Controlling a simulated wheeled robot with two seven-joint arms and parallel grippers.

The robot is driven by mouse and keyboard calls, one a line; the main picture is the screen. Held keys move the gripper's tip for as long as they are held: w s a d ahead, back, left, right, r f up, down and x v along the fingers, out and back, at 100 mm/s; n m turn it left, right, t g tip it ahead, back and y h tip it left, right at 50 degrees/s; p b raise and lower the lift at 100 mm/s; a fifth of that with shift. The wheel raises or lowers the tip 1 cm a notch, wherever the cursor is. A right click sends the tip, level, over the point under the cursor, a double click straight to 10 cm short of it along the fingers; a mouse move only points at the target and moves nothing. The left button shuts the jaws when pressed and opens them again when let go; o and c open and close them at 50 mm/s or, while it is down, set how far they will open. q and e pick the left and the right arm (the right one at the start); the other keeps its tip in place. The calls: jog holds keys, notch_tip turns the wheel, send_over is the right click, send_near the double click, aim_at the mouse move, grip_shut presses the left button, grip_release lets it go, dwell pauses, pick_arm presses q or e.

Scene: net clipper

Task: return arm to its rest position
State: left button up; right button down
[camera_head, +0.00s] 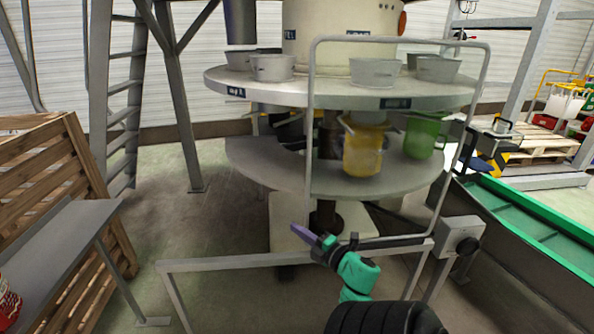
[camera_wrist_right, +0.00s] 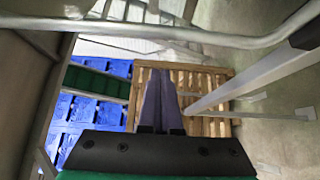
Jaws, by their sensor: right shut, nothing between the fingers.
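My right gripper (camera_head: 302,233) shows in the head view at the lower middle, in front of the round two-level machine. Its purple fingers point up and to the left, and they hold nothing. In the right wrist view the two purple fingers (camera_wrist_right: 159,84) are together and empty. My left gripper is not in view.
A round two-tier table (camera_head: 300,92) carries several grey pots above, with a yellow bucket (camera_head: 363,150) and a green bucket (camera_head: 421,138) on its lower tier. A grey metal frame (camera_head: 200,264) stands near my right arm. A wooden crate (camera_head: 85,160) and grey bench (camera_head: 60,237) are left.

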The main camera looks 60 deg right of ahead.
jog(key=v, duration=0.7)
jog(key=shift+s, duration=0.2)
jog(key=shift+d, duration=0.1)
